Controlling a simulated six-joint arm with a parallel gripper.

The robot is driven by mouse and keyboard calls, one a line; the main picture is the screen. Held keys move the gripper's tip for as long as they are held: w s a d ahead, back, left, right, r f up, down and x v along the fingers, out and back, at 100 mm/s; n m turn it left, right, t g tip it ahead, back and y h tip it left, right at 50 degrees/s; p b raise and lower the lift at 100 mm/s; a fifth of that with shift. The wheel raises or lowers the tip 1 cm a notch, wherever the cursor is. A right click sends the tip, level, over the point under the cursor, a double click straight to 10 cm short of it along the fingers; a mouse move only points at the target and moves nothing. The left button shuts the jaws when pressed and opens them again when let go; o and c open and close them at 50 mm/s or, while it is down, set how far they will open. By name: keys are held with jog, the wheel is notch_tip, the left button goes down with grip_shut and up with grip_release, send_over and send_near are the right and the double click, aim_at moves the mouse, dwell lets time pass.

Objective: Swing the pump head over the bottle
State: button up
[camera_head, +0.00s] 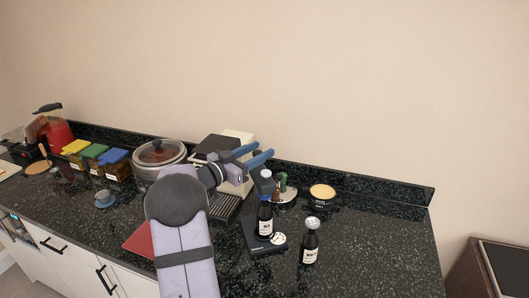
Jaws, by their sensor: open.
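A dark bottle (265,222) with a white label stands on the black base (257,249) of a small device that has a round white dial (278,238). A blue-grey head (266,182) shows at the top of this bottle; I take it for the pump head. At this size I cannot tell whether it sits squarely over the neck. A second dark bottle (310,243) with a grey cap stands upright on the counter to the right of the base. My gripper (264,150), with two blue fingers, is open and empty, above and slightly left of the pump head.
The dark counter is clear at front right.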

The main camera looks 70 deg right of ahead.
jog(key=shift+b+v, duration=0.5)
jog(key=shift+v, duration=1.3)
jog(key=shift+s+a+r+n+t+h, duration=0.1)
jog(key=shift+s+r+n+t+h, duration=0.45)
jog(key=shift+t, duration=0.25)
jog(key=shift+s+a+r+n+t+h+p, duration=0.1)
jog(key=shift+a+n+t+h+p, duration=0.15)
jog(key=shift+n+t, duration=0.2)
jog(key=shift+s+a+r+n+t+h+p, duration=0.1)
jog(key=shift+a+r+n+t+h+p, duration=0.15)
jog(key=shift+t, duration=0.3)
jog(key=a+f+n+t, duration=0.1)
jog(key=a+n+t, duration=0.1)
jog(key=t, duration=0.1)
jog(key=t+p, duration=0.1)
jog(key=p, duration=0.2)
send_over(252, 172)
jog(key=d, duration=0.2)
jog(key=shift+s+f+n, duration=0.3)
jog(key=shift+f+n, duration=0.05)
jog(key=shift+f, duration=0.05)
jog(key=shift+d+f+p, duration=0.1)
jog(key=shift+d+p, duration=0.2)
jog(key=shift+d, duration=0.45)
